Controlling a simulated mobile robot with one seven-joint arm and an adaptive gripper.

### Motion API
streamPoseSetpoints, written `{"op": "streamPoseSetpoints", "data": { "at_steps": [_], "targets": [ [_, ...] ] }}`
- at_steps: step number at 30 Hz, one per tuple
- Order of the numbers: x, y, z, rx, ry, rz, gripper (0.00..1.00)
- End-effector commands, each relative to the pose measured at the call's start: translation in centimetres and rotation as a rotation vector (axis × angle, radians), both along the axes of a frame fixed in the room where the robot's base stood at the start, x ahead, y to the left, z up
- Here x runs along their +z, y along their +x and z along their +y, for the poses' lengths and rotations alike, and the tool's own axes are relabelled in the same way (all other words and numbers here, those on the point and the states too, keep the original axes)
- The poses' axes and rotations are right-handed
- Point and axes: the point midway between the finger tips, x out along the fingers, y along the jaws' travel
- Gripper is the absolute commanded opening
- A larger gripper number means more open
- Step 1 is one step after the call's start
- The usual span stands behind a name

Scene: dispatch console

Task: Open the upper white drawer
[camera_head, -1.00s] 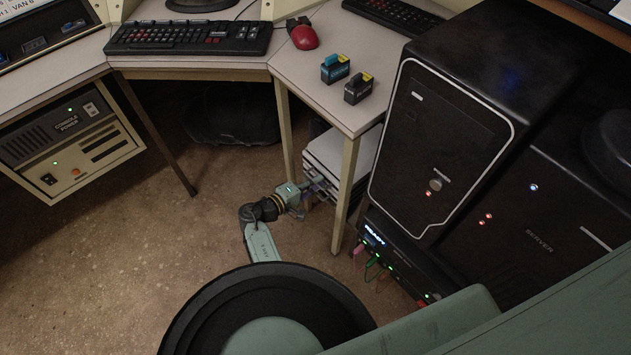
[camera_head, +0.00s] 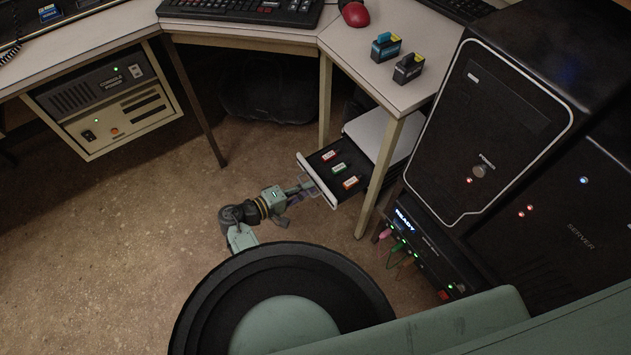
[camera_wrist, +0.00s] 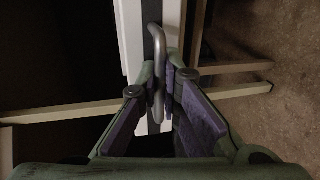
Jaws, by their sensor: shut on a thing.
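The upper white drawer (camera_head: 318,183) is pulled out from the white cabinet (camera_head: 378,128) under the desk. Its dark inside shows several small labelled items: a red one (camera_head: 329,156), a green one (camera_head: 339,168) and an orange one (camera_head: 350,182). My gripper (camera_head: 301,188) is at the drawer's front, to its left. In the wrist view, my gripper (camera_wrist: 163,95) is shut on the drawer's metal bar handle (camera_wrist: 157,50), with the white drawer front (camera_wrist: 130,40) behind it. The lower part of the cabinet is mostly hidden.
A desk leg (camera_head: 378,180) stands close to the right of the open drawer, and another leg (camera_head: 325,98) stands behind it. The black server tower (camera_head: 500,130) and a cabled unit (camera_head: 430,255) are at the right. The floor (camera_head: 150,230) to the left is clear.

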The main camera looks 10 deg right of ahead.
Motion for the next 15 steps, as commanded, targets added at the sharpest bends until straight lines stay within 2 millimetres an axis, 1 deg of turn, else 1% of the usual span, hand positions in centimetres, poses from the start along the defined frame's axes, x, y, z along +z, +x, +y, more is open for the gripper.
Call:
{"op": "streamPoseSetpoints", "data": {
  "at_steps": [4,14,15],
  "targets": [
    [0.02,-0.18,0.59,0.000,0.000,0.000,0.00],
    [0.03,-0.20,0.64,0.000,0.000,-0.001,0.00],
    [0.03,-0.20,0.63,0.000,0.000,-0.001,0.08]
  ]
}}
